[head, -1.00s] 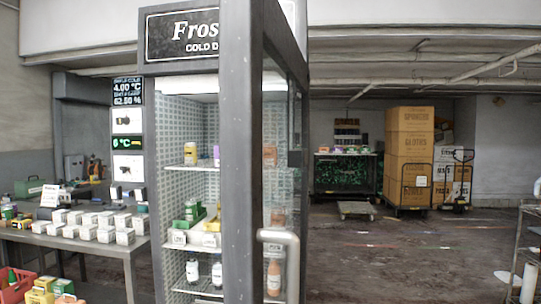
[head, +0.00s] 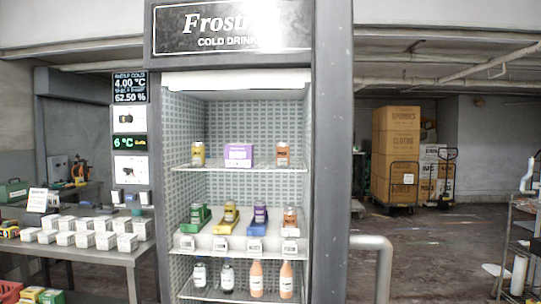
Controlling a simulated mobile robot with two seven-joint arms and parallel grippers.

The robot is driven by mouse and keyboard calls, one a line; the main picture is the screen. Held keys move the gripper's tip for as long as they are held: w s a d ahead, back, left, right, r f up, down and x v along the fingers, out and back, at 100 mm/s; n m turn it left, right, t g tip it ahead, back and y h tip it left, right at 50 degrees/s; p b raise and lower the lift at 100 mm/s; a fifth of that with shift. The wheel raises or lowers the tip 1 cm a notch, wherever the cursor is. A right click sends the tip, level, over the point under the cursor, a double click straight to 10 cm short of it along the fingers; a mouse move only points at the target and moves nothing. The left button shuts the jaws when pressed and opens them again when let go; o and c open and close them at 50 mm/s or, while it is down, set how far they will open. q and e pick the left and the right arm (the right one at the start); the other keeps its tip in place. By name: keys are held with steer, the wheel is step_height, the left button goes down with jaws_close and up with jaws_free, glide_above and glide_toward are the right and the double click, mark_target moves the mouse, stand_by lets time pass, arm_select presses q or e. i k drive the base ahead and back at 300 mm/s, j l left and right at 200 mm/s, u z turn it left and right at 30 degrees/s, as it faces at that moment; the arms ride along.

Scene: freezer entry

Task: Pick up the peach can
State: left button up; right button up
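The open-fronted view into the cold drink cabinet (head: 332,150) shows cans on its shelves. An orange, peach-coloured can (head: 283,153) stands at the right end of the top shelf. A similar orange can (head: 290,217) stands on the middle shelf, at the far right of a row. The labels are too small to read, so I cannot tell which is the peach can. Neither of my grippers is in view.
A purple box (head: 238,155) and a yellow can (head: 198,153) share the top shelf. Bottles (head: 257,279) stand on the bottom shelf. A grey handle (head: 383,262) sticks out right of the cabinet. A table with white boxes (head: 103,240) stands left.

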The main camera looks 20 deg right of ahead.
mark_target(282, 149)
steer(key=i+j+z, duration=0.15)
steer(key=j+z, duration=0.35)
steer(key=j, duration=0.15)
steer(key=i+j+z, duration=0.1)
steer(key=j+z, duration=0.35)
steer(key=j, duration=0.2)
